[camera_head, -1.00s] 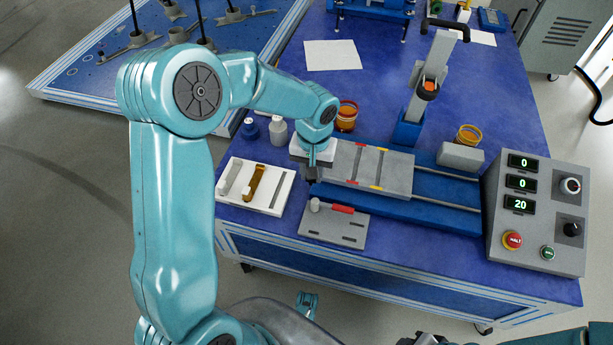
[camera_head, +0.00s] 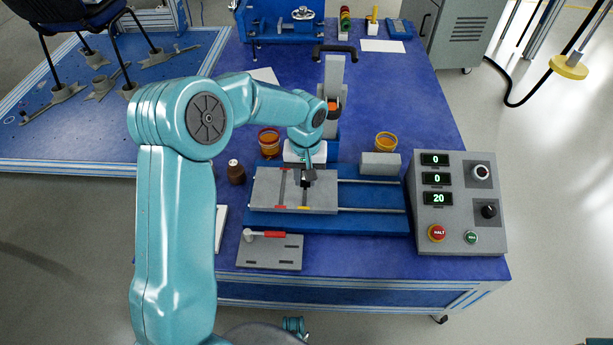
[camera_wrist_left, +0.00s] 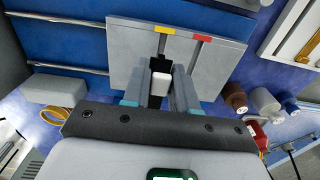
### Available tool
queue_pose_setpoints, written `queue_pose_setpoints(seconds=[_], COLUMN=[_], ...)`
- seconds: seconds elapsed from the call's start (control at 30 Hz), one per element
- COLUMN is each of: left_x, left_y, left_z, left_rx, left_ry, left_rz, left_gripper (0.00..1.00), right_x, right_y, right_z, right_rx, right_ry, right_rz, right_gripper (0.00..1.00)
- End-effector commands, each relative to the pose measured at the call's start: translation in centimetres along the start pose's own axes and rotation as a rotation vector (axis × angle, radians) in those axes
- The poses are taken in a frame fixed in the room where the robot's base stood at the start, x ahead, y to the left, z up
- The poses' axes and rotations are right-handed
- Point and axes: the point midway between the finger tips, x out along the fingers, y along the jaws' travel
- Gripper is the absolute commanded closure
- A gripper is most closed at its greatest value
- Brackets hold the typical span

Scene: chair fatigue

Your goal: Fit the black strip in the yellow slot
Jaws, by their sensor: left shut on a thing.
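My left gripper (camera_head: 307,179) is over the grey slotted plate (camera_head: 263,188), above its yellow-marked slot (camera_head: 304,197). In the left wrist view the gripper (camera_wrist_left: 158,92) is shut on a pale block, with the black strip (camera_wrist_left: 157,72) showing just beyond it. The strip lines up closely with the slot by the yellow mark (camera_wrist_left: 167,30). I cannot tell whether the strip is in the slot or just above it. The red-marked slot (camera_head: 282,188) runs parallel to the left. In the head view the gripper mostly hides the strip.
The plate sits on a blue railed base (camera_head: 385,222). A grey block (camera_head: 380,165) and a control box (camera_head: 460,205) stand to the right. A grey upright (camera_head: 334,75) rises behind. Jars stand behind the plate.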

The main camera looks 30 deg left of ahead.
Motion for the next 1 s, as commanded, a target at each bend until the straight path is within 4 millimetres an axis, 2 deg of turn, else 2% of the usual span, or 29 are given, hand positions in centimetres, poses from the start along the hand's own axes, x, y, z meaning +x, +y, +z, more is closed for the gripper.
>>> queue_pose_setpoints(seconds=[0.07, 0.57, 1.0], left_x=[-0.3, 0.3, 4.2], left_y=[-0.3, -0.7, -0.8], left_z=[0.0, 0.1, 0.1], left_rx=[-0.004, -0.009, -0.009], left_ry=[-0.005, -0.006, -0.005], left_rz=[-0.002, -0.003, -0.003], left_gripper=[1.0, 1.0, 1.0], right_x=[-0.5, -0.1, 2.8], right_y=[-0.2, -0.1, 1.0], right_z=[0.1, 0.0, 0.0], right_rx=[-0.001, -0.001, -0.001], right_ry=[-0.001, -0.001, -0.001], right_rz=[0.0, 0.0, 0.0], right_gripper=[0.73, 0.73, 0.73])
